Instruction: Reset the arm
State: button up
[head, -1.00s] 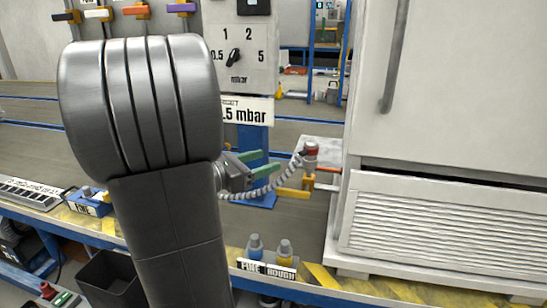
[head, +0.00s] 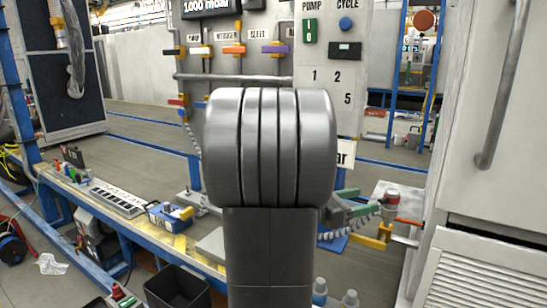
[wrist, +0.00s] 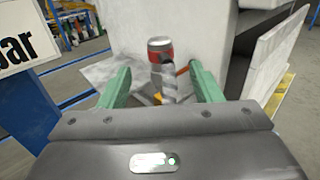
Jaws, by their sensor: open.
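My gripper (wrist: 161,90) is open, with its two green fingers apart in the wrist view. A grey fitting with a red band (wrist: 160,55) shows between and beyond the fingers, and nothing is seen clamped. In the head view my gripper (head: 362,203) shows partly behind my large grey arm link, pointing right. The red-banded fitting (head: 390,198) stands just beyond the fingertips there, on a pale plate by the white cabinet. A corrugated hose near it is partly hidden by the gripper. My arm covers the middle of the head view.
A white cabinet (head: 494,120) stands close on the right. A control panel (head: 332,60) with knobs and buttons rises behind my arm. A blue-edged bench holds a label strip (head: 117,201) and a blue box (head: 168,215). A black bin (head: 178,288) is below.

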aim_at(387, 195)
jog(key=x, duration=0.7)
jog(key=shift+w+d, duration=0.1)
jog(key=shift+d, duration=0.3)
jog(key=shift+r, duration=0.15)
jog(key=shift+a, duration=0.4)
jog(key=v, duration=1.3)
jog(key=x, duration=1.3)
jog(key=shift+d+r+p, duration=0.2)
jog(key=shift+r+p, duration=0.35)
jog(key=shift+d+r+p, duration=0.2)
jog(key=shift+r+p, duration=0.35)
notch_tip(387, 195, up, 3)
jog(key=p, duration=0.3)
jog(key=shift+f, duration=0.2)
